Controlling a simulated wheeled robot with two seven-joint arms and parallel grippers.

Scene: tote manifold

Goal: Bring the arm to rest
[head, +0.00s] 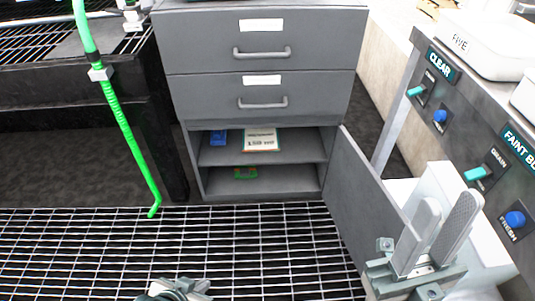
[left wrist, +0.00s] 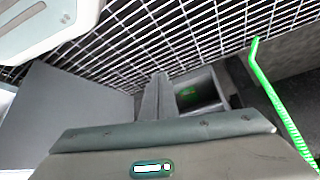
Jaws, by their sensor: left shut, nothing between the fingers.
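My left gripper (head: 180,289) shows only in part at the bottom edge of the head view. In the left wrist view its two fingers (left wrist: 158,98) are together with nothing between them, over the floor grating near the cabinet. My right gripper (head: 438,232) is at the lower right of the head view, with its two fingers pointing up and a gap between them. It appears empty, in front of the open cabinet door and beside the control panel.
A grey cabinet (head: 258,100) has two shut drawers, shelves holding small packets, and an open door (head: 362,205). A green hose (head: 122,125) hangs at left, its end near the grating (head: 250,250). A control panel (head: 465,125) with switches stands at right.

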